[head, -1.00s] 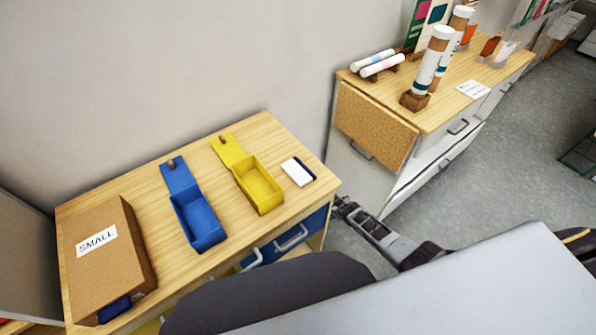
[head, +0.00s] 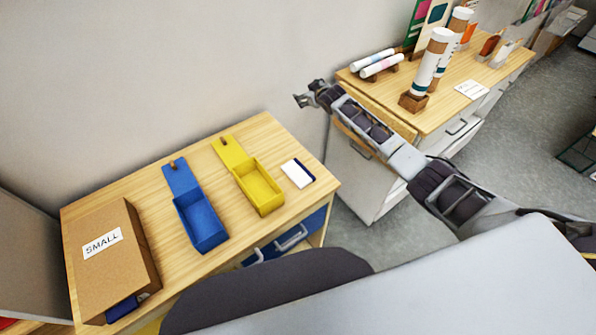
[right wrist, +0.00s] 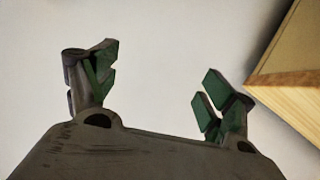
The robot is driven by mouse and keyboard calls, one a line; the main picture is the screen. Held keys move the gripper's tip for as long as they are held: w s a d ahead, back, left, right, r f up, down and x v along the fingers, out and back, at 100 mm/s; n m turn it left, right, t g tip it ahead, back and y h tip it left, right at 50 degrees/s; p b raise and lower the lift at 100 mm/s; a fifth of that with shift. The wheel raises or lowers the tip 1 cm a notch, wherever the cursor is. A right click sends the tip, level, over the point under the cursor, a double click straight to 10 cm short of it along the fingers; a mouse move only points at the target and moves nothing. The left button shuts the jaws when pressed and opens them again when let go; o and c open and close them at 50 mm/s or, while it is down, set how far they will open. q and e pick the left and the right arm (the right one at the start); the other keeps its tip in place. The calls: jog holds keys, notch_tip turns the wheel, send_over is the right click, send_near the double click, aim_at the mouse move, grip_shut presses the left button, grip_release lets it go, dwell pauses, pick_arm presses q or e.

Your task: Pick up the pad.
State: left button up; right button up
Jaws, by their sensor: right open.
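The pad (head: 297,173), a small white block with a dark blue edge, lies flat on the wooden table (head: 285,140) near its right end. It is beside the open yellow box and nothing touches it. My right gripper (head: 302,99) is raised above and beyond the table's back right corner, well apart from the pad. In the right wrist view the right gripper (right wrist: 157,82) is open, with green fingertips wide apart and nothing between them. The pad does not show in that view. My left gripper is not in view.
The yellow box (head: 260,188) and blue box (head: 202,222) lie open on the table. A brown box marked SMALL (head: 98,275) stands at the left. A second cabinet (head: 440,113) with upright tubes (head: 430,70) stands at the right. A wall runs behind the table.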

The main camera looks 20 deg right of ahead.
notch_tip(320, 180, up, 13)
jog(key=w+a+n, duration=0.1)
jog(key=w+a, duration=0.1)
jog(key=a, duration=0.1)
jog(key=m+g, duration=0.2)
jog(key=g, duration=1.1)
send_over(295, 170)
notch_tip(295, 170, down, 5)
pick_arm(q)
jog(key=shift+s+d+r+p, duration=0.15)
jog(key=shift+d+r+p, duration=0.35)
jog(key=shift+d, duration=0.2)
pick_arm(e)
jog(key=shift+f+h, duration=0.1)
jog(key=shift+h, duration=0.3)
jog(key=shift+f, duration=0.1)
jog(key=shift+f, duration=4.2)
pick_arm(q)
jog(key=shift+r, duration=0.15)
pick_arm(e)
jog(key=shift+f, duration=0.1)
